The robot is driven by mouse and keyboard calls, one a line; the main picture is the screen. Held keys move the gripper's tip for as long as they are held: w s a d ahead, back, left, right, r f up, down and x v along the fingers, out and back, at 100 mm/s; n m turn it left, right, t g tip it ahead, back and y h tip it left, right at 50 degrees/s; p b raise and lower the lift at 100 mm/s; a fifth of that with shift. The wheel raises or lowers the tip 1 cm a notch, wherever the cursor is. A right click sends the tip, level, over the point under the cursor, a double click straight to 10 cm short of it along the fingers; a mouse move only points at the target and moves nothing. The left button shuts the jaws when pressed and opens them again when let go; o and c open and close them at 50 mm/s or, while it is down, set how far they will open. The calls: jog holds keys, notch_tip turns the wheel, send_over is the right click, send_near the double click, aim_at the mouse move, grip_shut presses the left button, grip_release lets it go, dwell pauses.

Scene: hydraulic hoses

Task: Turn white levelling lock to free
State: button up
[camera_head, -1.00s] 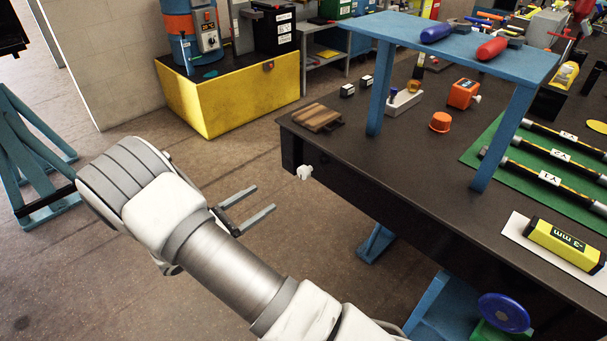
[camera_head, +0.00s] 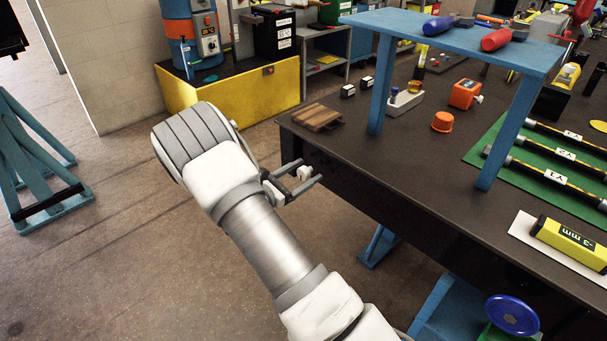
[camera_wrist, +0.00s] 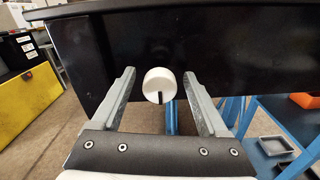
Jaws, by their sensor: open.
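The white levelling lock (camera_wrist: 160,84) is a round white knob on the dark front side of the workbench, with a dark slot or mark at its lower edge. In the wrist view it sits between the two fingers of my gripper (camera_wrist: 160,92), with a gap on each side. My gripper is open and no finger clearly touches the knob. In the head view my gripper (camera_head: 308,177) is at the bench's near left corner, and the white knob (camera_head: 304,173) shows between its fingers, partly hidden.
The dark bench top (camera_head: 400,170) carries a wooden block (camera_head: 317,117), a blue raised shelf (camera_head: 450,40), an orange cap (camera_head: 443,122) and hoses on a green mat (camera_head: 530,165). A yellow cabinet (camera_head: 240,92) stands behind.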

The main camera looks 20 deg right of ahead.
grip_shut()
dwell(0.4)
jog(key=shift+r+n+p, duration=0.1)
jog(key=shift+n+p, duration=0.2)
jog(key=shift+p, duration=0.15)
jog(key=n+p, duration=0.2)
jog(key=shift+r+n+p, duration=0.1)
jog(key=shift+n+p, duration=0.3)
jog(key=n+p, duration=0.4)
jog(key=n, duration=0.1)
jog(key=n+p, duration=0.2)
jog(key=n, duration=0.2)
jog(key=shift+w+n, duration=0.1)
jog(key=shift+n, duration=0.3)
jog(key=n, duration=0.1)
jog(key=n+p, duration=0.1)
jog(key=n, duration=0.2)
jog(key=shift+f+n+p, duration=0.3)
jog(key=shift+n+p, duration=0.05)
jog(key=shift+n, duration=0.05)
